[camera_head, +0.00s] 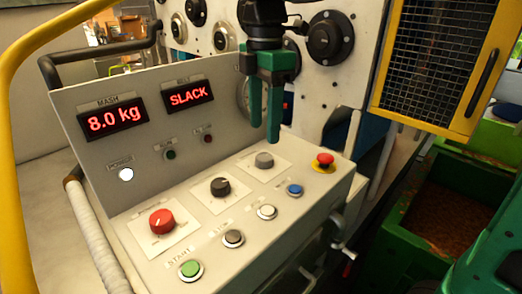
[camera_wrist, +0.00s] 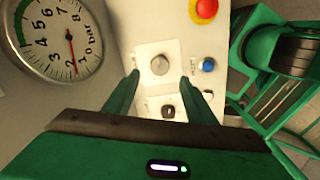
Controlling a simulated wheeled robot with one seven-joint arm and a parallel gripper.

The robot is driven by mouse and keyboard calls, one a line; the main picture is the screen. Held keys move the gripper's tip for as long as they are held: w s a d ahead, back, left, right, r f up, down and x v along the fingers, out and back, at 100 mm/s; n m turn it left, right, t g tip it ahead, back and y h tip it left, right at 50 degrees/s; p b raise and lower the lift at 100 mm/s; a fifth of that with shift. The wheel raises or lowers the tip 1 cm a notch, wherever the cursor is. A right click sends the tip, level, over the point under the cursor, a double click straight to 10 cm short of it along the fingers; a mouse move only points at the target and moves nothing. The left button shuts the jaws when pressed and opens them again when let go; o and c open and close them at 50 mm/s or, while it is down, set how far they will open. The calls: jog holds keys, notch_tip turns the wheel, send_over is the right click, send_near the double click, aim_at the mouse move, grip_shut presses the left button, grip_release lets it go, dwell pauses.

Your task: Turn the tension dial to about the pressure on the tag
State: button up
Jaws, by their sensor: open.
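Three dials sit on the sloped console: a red one (camera_head: 162,221), a black one (camera_head: 220,186) and a grey one (camera_head: 264,160). Their labels are too small to read, so I cannot tell by label which is the tension dial. My gripper (camera_head: 265,130) is open and points down above the grey dial, apart from it. In the wrist view the grey dial (camera_wrist: 160,65) shows between the fingertips, with the black dial (camera_wrist: 168,111) below it. A round bar gauge (camera_wrist: 60,35) has its needle toward the low numbers. I cannot make out a pressure tag.
Displays read 8.0 kg (camera_head: 111,119) and SLACK (camera_head: 188,94). A row of buttons, including green (camera_head: 190,269) and blue (camera_head: 294,189), lies along the front. A red emergency button (camera_head: 325,159) sits right of the grey dial. A yellow mesh door (camera_head: 440,60) stands at right.

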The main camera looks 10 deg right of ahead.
aim_at(264, 157)
notch_tip(264, 157, down, 8)
jog(key=shift+r, duration=0.25)
jog(key=c, duration=1)
jog(key=shift+a, duration=0.15)
jog(key=shift+c, duration=0.2)
